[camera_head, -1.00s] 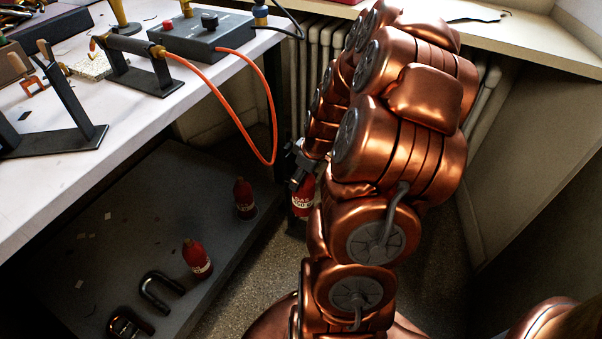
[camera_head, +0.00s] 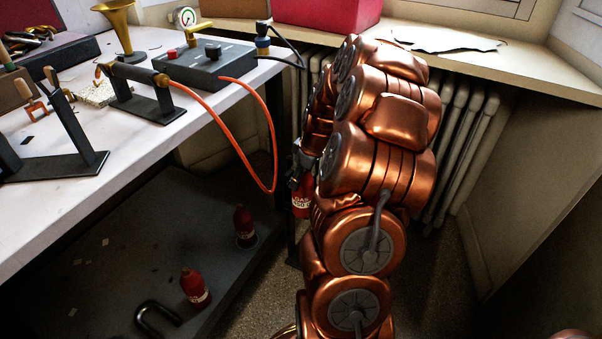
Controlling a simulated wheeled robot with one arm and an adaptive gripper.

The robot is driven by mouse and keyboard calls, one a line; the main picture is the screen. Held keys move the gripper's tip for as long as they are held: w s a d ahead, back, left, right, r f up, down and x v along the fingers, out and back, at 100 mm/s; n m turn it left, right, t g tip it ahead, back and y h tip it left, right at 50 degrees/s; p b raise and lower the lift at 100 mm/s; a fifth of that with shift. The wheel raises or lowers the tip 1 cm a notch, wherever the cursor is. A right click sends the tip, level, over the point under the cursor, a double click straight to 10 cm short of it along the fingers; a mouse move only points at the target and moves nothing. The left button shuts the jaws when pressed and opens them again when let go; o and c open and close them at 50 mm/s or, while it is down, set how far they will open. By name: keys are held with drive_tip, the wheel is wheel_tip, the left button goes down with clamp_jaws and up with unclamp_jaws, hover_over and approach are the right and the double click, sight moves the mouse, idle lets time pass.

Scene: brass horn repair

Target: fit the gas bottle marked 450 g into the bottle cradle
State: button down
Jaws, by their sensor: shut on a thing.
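My gripper (camera_head: 299,172) is shut on a red gas bottle (camera_head: 301,202) with a white label, held roughly upright beside the bench. My copper arm hides part of the gripper and bottle; the label's marking is too small to read. A second red bottle (camera_head: 245,225) stands on the dark lower shelf under the bench, left of my gripper. A third (camera_head: 195,288) is nearer on that shelf, also with a white label; their markings are unreadable. I cannot clearly identify the bottle cradle. A black angled stand (camera_head: 65,150) is on the bench at left.
The white bench (camera_head: 75,205) carries a torch on a black stand (camera_head: 160,110) and a grey control box (camera_head: 212,68). An orange hose (camera_head: 270,130) loops down off the bench edge near my gripper. A radiator (camera_head: 465,150) stands behind my arm. A dark U-shaped piece (camera_head: 155,320) lies on the shelf.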

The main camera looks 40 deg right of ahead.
drive_tip(key=w+d+f+b, duration=0.2)
drive_tip(key=w+d+f, duration=0.2)
drive_tip(key=w, duration=0.1)
drive_tip(key=shift+d, duration=0.4)
idle(0.4)
drive_tip(key=shift+f, duration=0.2)
drive_tip(key=shift+c, duration=0.8)
unclamp_jaws()
